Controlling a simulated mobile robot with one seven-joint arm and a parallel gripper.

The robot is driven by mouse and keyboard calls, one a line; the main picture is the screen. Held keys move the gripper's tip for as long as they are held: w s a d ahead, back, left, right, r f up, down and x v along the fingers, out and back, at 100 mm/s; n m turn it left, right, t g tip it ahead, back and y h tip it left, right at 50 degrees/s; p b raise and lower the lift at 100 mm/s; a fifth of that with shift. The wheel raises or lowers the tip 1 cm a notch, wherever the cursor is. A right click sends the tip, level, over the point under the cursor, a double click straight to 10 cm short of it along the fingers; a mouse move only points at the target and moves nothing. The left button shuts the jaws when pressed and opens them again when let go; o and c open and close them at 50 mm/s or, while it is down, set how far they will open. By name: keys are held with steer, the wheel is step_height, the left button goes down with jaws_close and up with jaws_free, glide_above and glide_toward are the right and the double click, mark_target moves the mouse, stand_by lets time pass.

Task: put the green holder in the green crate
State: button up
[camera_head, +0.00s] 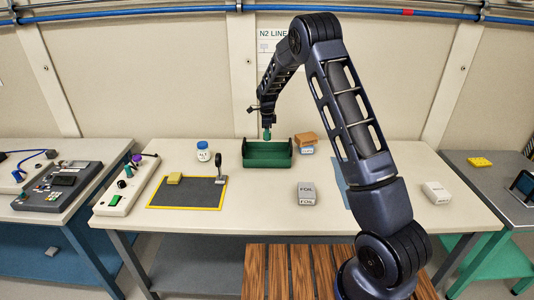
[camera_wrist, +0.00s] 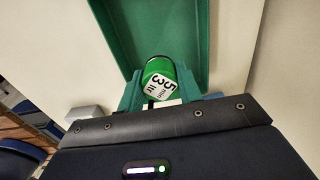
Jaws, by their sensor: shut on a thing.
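In the head view my gripper (camera_head: 267,131) hangs pointing down just above the green crate (camera_head: 267,161), which stands at the back middle of the table. The holder is small and hard to make out there. In the wrist view the crate (camera_wrist: 112,33) lies beyond the holder, and its inside looks empty where I can see it.
A yellow-edged dark mat (camera_head: 187,193) and a FOIL box (camera_head: 306,193) lie nearer. The table is bare between mat and FOIL box.

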mark_target(267, 158)
step_height(267, 158, down, 11)
steer(key=shift+f, duration=0.1)
stand_by(0.5)
steer(key=shift+f, duration=0.15)
steer(key=o, duration=1)
